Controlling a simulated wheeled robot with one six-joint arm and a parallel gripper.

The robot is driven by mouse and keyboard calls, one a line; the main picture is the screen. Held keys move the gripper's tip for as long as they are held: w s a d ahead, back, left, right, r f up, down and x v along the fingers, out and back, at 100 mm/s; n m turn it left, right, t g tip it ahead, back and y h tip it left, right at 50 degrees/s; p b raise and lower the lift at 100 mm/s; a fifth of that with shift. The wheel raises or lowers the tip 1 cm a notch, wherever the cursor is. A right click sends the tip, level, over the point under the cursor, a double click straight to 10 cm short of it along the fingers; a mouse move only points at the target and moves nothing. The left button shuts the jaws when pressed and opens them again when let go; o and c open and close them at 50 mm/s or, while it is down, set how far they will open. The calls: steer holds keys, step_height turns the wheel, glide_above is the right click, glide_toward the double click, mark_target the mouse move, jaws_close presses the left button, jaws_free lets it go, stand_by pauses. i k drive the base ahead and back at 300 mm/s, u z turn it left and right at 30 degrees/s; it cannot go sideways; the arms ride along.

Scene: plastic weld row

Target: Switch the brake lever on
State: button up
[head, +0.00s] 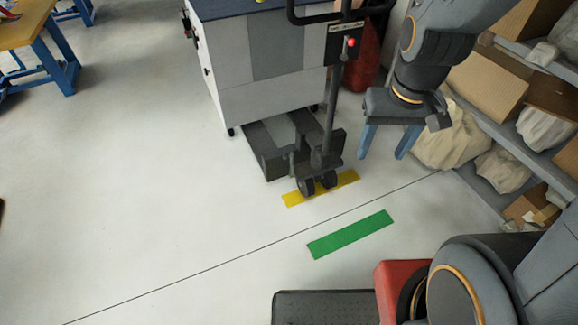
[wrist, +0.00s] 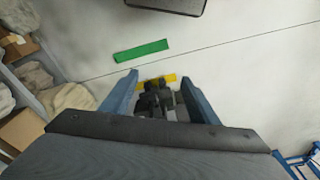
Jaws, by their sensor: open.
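A small red knob, which looks like the brake lever (head: 351,41), sits on a black plate (head: 341,53) at the handle of a dark hand truck (head: 329,120). Whether the lever is on or off cannot be told. My gripper (head: 383,155) hangs to the right of the truck's column and lower in the picture, apart from the lever. Its two blue fingers are spread, with nothing between them. In the wrist view my gripper (wrist: 159,78) is open above the truck's dark base (wrist: 158,99); the lever does not show there.
A grey cabinet (head: 261,75) stands behind the truck, whose wheels rest at a yellow floor strip (head: 293,198). A green strip (head: 350,234) lies nearer. Shelves with boxes and sacks (head: 457,137) stand at right. A red object (head: 369,50) is behind the column.

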mark_target(285, 157)
steer(key=k, duration=0.65)
steer(key=u, duration=0.7)
steer(key=i, duration=1.45)
steer(key=z, duration=0.5)
